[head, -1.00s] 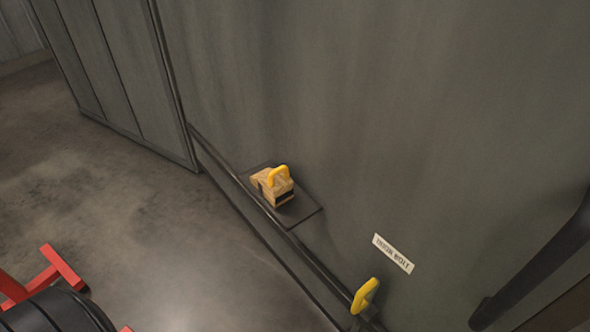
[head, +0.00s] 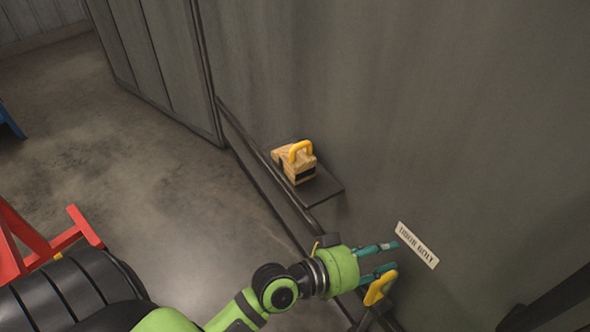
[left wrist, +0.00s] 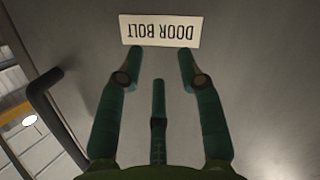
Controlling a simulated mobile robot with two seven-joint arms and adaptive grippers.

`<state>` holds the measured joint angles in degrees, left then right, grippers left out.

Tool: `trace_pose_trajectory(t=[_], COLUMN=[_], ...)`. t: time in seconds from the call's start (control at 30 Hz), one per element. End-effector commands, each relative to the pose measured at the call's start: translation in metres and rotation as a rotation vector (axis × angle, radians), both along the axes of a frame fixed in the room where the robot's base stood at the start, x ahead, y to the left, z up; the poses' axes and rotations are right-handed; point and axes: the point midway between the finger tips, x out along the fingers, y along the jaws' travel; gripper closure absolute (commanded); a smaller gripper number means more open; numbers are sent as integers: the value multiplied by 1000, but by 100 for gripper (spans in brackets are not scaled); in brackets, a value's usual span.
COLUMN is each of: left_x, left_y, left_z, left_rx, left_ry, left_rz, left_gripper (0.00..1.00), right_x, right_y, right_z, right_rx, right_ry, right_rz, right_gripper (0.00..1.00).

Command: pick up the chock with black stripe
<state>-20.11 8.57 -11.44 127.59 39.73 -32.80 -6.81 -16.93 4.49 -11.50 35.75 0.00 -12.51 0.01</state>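The chock (head: 297,165) is a wooden block with a yellow handle on top and a black stripe on its near face. It sits on a small dark shelf (head: 324,190) against the grey wall. My left gripper (head: 392,256) is below and to the right of the shelf in the head view, apart from the chock. Its teal fingers are spread and empty; they also show apart in the left wrist view (left wrist: 161,56), in front of a label. The chock is not seen in the left wrist view. My right gripper is not in view.
A white "DOOR BOLT" label (head: 418,245) is on the wall beside my left fingers. A yellow handle (head: 380,288) lies close to the lower finger; contact is unclear. A dark bar handle (left wrist: 57,112) shows in the left wrist view. A red frame (head: 40,240) stands at left.

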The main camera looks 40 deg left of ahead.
Motion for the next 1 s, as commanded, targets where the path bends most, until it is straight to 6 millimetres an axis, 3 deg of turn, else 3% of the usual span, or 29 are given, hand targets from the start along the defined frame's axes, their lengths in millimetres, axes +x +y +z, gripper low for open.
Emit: trace_pose_trajectory(t=[0.03, 0.1, 0.2, 0.33, 0.47, 0.6, 0.8, 1.0], left_x=[13, 28, 50, 74, 91, 96, 92, 104], left_y=[0, 9, 38, 95, 156, 205, 232, 246], left_z=[27, 62, 103, 125, 113, 79, 43, 40], left_rx=[-100, -254, -478, -744, -954, -1087, -1146, -1150], left_ry=[-80, -179, -292, -374, -381, -332, -264, -256], left_rz=[26, 86, 212, 442, 721, 1004, 1228, 1258], left_gripper=[63, 63, 63, 63, 63, 63, 63, 63], right_x=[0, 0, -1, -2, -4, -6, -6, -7], right_y=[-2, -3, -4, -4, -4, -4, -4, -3], right_z=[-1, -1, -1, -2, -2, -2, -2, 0], right_rx=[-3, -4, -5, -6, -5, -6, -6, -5], right_ry=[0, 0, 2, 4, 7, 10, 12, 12], right_rz=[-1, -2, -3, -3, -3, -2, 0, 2], right_gripper=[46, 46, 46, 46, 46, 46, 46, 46])
